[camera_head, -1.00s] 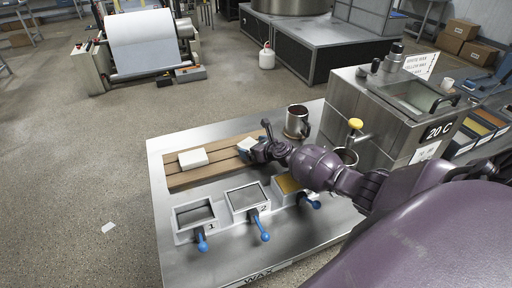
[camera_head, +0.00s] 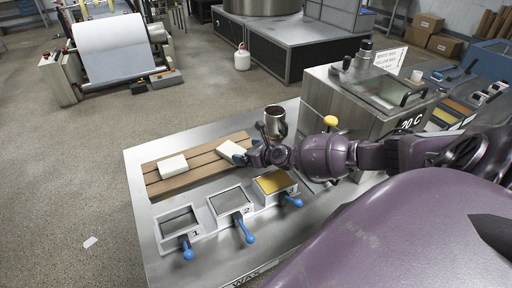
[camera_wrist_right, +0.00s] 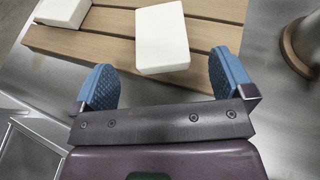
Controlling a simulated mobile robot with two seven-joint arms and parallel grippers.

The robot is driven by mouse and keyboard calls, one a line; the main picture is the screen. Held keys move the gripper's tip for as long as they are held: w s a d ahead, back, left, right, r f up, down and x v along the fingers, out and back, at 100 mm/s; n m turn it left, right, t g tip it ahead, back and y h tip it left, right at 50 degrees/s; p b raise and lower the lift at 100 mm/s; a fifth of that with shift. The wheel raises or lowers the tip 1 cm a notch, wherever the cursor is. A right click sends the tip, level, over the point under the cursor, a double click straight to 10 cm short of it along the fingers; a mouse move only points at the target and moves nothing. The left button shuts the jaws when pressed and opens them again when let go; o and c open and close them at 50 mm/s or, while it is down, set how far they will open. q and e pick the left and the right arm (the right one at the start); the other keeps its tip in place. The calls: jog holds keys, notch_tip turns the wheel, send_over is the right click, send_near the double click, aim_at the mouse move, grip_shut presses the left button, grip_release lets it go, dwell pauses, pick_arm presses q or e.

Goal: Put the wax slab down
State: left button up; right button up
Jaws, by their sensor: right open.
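A white wax slab (camera_head: 232,150) lies on the slatted wooden board (camera_head: 205,160), towards its right end. It also shows in the right wrist view (camera_wrist_right: 162,38), flat on the slats just beyond my right gripper (camera_wrist_right: 160,88). The gripper's two blue ridged fingers are spread wide, with nothing held between them. In the head view my right gripper (camera_head: 250,150) is at the right end of the board, close to the slab. A second white slab (camera_head: 173,165) lies on the left part of the board; its edge shows in the wrist view (camera_wrist_right: 62,10).
Three metal moulds with blue handles stand in front of the board: mould 1 (camera_head: 160,231), mould 2 (camera_head: 214,212) and a third holding yellow wax (camera_head: 272,183). A steel mug (camera_head: 275,120) stands behind the gripper. A steel bath (camera_head: 345,100) stands at the right.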

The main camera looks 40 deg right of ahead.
jog(key=shift+v, duration=2.05)
jog(key=shift+a+f, duration=0.1)
jog(key=shift+a, duration=0.05)
